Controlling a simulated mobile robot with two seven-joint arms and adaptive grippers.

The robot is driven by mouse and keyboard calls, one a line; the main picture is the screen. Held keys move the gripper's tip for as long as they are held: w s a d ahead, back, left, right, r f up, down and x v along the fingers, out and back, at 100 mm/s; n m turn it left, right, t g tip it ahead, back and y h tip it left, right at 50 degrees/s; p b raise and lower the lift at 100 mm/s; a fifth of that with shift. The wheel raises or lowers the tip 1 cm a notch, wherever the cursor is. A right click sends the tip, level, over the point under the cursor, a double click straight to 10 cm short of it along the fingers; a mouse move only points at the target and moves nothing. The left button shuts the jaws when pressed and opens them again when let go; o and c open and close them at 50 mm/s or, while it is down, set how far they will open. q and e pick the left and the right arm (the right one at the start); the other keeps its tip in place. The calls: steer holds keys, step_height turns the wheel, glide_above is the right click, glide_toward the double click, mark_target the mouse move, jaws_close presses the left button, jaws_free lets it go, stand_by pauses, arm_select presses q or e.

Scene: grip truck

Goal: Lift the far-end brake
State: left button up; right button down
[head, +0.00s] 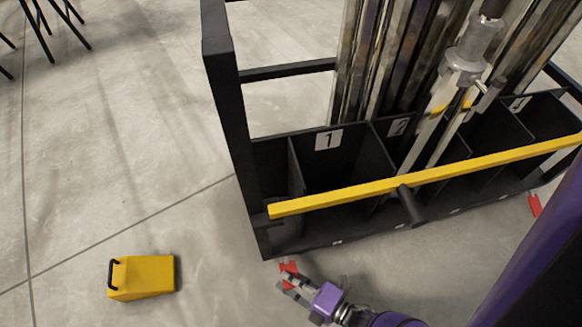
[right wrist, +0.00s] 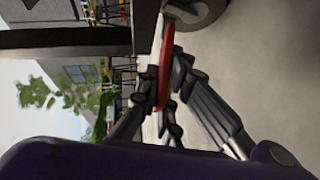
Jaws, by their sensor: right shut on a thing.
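A red brake pedal (head: 289,268) sticks out low at the left corner of the black grip truck (head: 262,225), near the floor. My right gripper (head: 288,283) reaches it from below in the head view and is shut on it. In the right wrist view the red pedal (right wrist: 166,62) shows as a thin red strip with the right gripper's dark fingers (right wrist: 163,100) around its lower end. A second red pedal (head: 535,205) shows at the truck's right end. My left gripper is not in view.
A yellow bar (head: 350,198) with a black handle (head: 410,205) runs along the truck's side. Metal poles and a stand fill its numbered bays. A yellow wedge-like block (head: 145,276) lies on the floor at left. A wheel (right wrist: 203,14) is close beside the gripped pedal. The floor at left is mostly clear.

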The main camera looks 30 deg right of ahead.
steer(key=shift+w+r, duration=0.1)
steer(key=shift+r, duration=0.35)
steer(key=shift+w+d+r, duration=0.1)
steer(key=shift+w, duration=0.1)
steer(key=c, duration=2)
jaws_free()
steer(key=shift+r, duration=0.1)
steer(key=shift+o, duration=0.4)
steer(key=shift+s, duration=0.15)
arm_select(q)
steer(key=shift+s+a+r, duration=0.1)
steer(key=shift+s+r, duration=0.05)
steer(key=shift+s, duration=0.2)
arm_select(e)
steer(key=v, duration=1.2)
steer(key=shift+d+f, duration=0.1)
steer(key=shift+f, duration=0.1)
